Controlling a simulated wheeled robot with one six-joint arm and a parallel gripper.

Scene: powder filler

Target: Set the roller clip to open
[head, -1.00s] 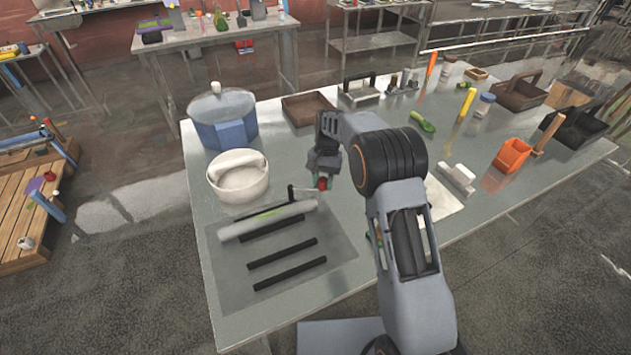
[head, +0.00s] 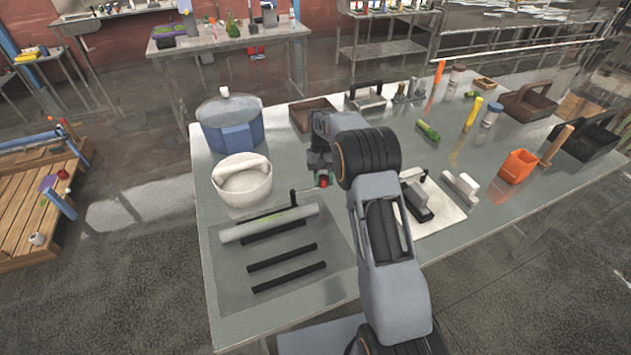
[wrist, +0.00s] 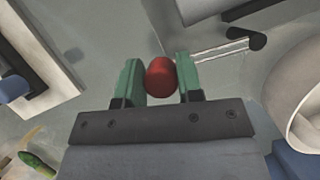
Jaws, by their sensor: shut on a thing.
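My gripper (head: 320,172) is at that knob, right of the roller. In the wrist view the red knob (wrist: 160,77) sits between the green fingers of my gripper (wrist: 160,80), which are shut on it. The rod and black crank (wrist: 240,40) show to the upper right.
A white board (head: 440,222) with dark and pale blocks lies to the right.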

